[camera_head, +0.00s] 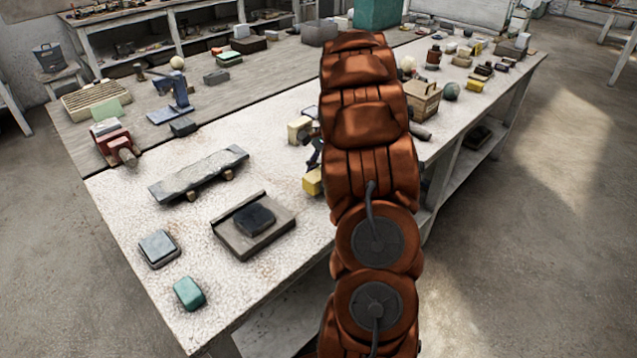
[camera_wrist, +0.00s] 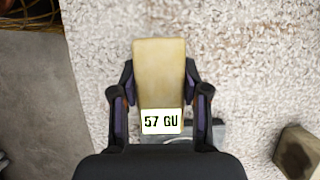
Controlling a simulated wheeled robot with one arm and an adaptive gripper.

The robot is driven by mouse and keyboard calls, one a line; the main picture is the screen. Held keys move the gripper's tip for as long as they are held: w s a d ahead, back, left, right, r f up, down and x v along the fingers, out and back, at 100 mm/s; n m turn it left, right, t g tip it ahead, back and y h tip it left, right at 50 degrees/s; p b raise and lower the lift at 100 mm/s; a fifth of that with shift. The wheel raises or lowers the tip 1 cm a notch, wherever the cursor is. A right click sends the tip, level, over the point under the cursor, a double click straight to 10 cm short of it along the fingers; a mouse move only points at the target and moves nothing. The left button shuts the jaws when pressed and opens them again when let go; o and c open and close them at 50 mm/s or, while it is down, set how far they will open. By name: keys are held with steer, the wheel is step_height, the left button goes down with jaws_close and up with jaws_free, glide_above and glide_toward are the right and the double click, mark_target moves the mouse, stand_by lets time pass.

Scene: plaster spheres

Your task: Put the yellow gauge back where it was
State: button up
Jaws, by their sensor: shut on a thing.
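The yellow gauge (camera_wrist: 159,75) is a pale yellow block with a white label reading "57 GU" in the wrist view. My gripper (camera_wrist: 159,85) is shut on it, with one dark finger on each side. In the head view my gripper (camera_head: 316,155) is over the light speckled table, right of its middle and partly hidden by my arm. A yellow block (camera_head: 312,182) shows just below the gripper there and appears to be the held gauge. I cannot tell whether it touches the table.
A cream block (camera_head: 298,130) stands close behind my gripper. A grey slab (camera_head: 198,173) on small supports and a dark block on a stone base (camera_head: 235,240) lie to the left. A wooden box (camera_head: 422,98) stands right of my arm. The table edge is near.

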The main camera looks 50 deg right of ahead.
steer(key=shift+f, duration=1.3)
steer(key=shift+f, duration=0.1)
steer(key=o, duration=1)
steer(key=shift+b+v, duration=0.7)
steer(key=shift+v, duration=5.4)
